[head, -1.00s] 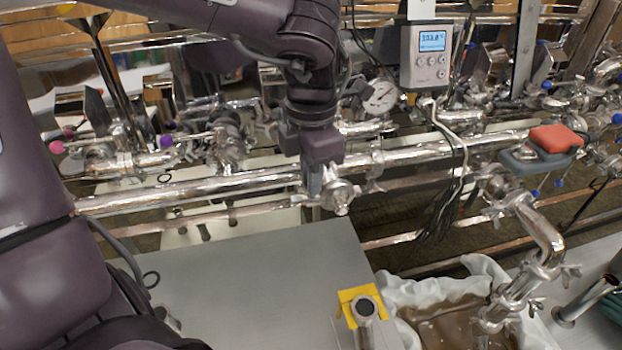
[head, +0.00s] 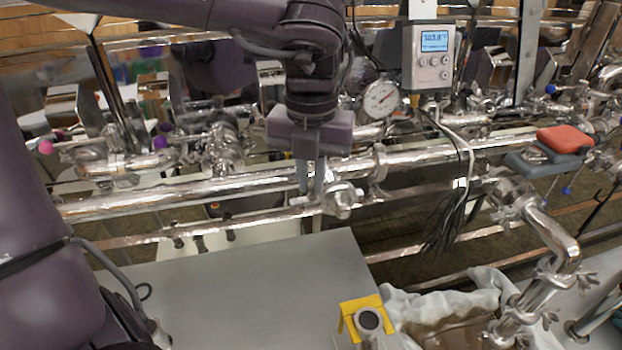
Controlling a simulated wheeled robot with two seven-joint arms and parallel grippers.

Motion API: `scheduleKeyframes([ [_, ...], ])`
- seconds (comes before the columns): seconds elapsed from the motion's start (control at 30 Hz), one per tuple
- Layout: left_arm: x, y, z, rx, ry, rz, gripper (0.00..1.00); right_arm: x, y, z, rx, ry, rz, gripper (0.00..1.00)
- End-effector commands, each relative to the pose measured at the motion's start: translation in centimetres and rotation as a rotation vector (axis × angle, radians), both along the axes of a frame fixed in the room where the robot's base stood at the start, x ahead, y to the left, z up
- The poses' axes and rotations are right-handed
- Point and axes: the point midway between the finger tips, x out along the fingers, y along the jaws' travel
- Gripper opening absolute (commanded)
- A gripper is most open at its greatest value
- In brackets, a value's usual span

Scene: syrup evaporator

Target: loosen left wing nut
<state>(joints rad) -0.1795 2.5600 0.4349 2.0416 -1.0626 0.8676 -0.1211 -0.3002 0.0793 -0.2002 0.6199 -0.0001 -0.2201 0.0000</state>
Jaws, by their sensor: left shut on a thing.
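My left gripper (head: 311,190) points straight down at the long steel pipe in the middle of the head view. Its two narrow grey fingers are shut on the left wing nut (head: 299,201), a small shiny piece at the left side of a round pipe clamp (head: 342,200). The fingers hide most of the nut, so its exact angle and how far it is unscrewed cannot be told. The clamp sits at the pipe's front side, right of the fingers. My right gripper is not in view.
A dial gauge (head: 381,98) and a grey controller box (head: 428,55) with hanging cables stand close right of my wrist. A grey flat surface (head: 250,290) lies clear below. A bent pipe (head: 548,240) with wing-nut clamps and a red-and-grey object (head: 564,140) are at right.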

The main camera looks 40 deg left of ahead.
Motion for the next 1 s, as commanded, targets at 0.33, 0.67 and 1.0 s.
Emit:
scheduleKeyframes([
  [0.33, 0.01, 0.03, -0.09, 0.000, 0.000, 0.188, 0.00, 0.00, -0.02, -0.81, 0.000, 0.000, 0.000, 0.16],
  [0.67, 0.00, 0.03, -0.02, 0.000, 0.000, 0.242, 0.00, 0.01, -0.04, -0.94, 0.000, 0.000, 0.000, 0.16],
  [1.0, 0.00, 0.03, -0.02, 0.000, 0.000, 0.243, 0.00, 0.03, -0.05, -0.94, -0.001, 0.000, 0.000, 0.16],
])
